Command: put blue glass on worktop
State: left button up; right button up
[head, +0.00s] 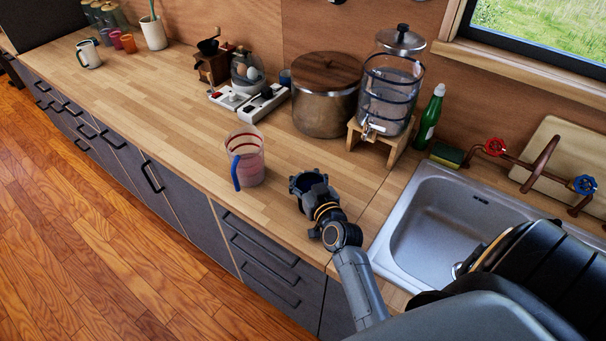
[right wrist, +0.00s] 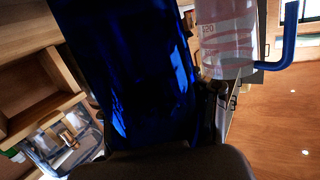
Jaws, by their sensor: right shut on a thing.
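The blue glass (right wrist: 130,75) fills the middle of the right wrist view, dark blue and see-through. In the head view only its dark rim (head: 300,179) shows at the jaws. My right gripper (head: 312,186) is shut on it, over the front part of the wooden worktop (head: 170,110). The gripper and arm hide most of the glass in the head view. I cannot tell whether its base touches the worktop. My left gripper is not in view.
A clear measuring jug (head: 250,165) with a blue handle stands just left of the gripper. A pot (head: 325,105) and a water dispenser (head: 390,95) stand behind. The sink (head: 440,220) is at the right. The worktop's left stretch is mostly clear.

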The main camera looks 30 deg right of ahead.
jog(key=shift+s+a+f, duration=0.1)
jog(key=shift+s+f, duration=0.1)
jog(key=shift+f, duration=0.35)
jog(key=o, duration=1.6)
jog(key=shift+f+b, duration=0.2)
jog(key=shift+b, duration=0.1)
jog(key=shift+o, duration=0.2)
jog(key=shift+a, duration=0.1)
jog(key=shift+r+p, duration=0.4)
jog(key=shift+r, duration=0.1)
jog(key=shift+s, duration=0.1)
jog(key=p+v, duration=0.1)
jog(key=v, duration=0.2)
jog(key=p+v, duration=0.1)
jog(key=v, duration=0.2)
jog(key=r+p+v, duration=0.1)
jog(key=v, duration=0.2)
jog(key=shift+s, duration=0.35)
jog(key=shift+v, duration=0.75)
